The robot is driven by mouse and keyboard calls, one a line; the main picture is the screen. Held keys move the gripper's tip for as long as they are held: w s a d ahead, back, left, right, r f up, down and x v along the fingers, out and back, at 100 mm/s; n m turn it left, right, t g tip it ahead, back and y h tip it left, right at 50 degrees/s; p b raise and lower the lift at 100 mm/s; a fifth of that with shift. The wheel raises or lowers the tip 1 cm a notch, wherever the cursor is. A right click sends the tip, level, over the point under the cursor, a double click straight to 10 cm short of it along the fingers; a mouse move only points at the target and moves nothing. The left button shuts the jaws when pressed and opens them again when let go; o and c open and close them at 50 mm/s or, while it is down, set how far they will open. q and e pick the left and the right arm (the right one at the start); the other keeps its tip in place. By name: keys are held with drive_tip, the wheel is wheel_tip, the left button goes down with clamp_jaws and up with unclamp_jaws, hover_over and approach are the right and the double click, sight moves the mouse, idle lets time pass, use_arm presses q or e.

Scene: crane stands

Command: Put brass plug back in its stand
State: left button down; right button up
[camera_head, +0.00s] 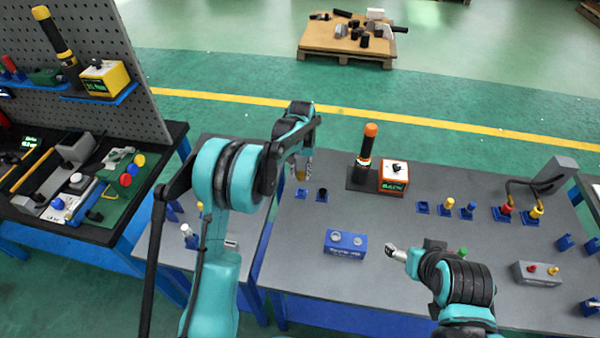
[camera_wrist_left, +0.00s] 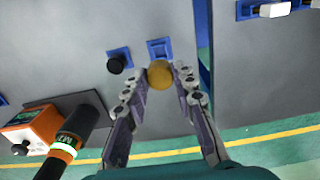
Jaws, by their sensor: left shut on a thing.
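The brass plug (camera_wrist_left: 160,74) is a round, yellow-brown piece held between the fingertips of my left gripper (camera_wrist_left: 160,80) in the left wrist view. In the head view, my left gripper (camera_head: 302,168) hangs over the back left of the grey table, shut on the plug. A square blue stand (camera_wrist_left: 158,45) shows just beyond the plug in the left wrist view; the plug partly covers it. In the head view this stand (camera_head: 301,193) lies just below the gripper. My right gripper (camera_head: 393,251) is over the table's front middle; its jaws are too small to read.
A black plug (camera_wrist_left: 116,64) sits in a blue stand beside the brass plug's stand. A signal tower (camera_head: 366,150) and an orange-white box (camera_head: 393,177) stand to the right.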

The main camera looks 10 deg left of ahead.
use_arm(q)
drive_tip(key=shift+f, duration=0.15)
drive_tip(key=b, duration=0.4)
hover_over(301, 193)
drive_tip(key=shift+f, duration=2.8)
drive_tip(key=shift+f, duration=0.15)
drive_tip(key=shift+f+b, duration=0.85)
drive_tip(key=c, duration=1.2)
unclamp_jaws()
drive_tip(key=shift+r, duration=0.1)
drive_tip(key=shift+o, duration=0.2)
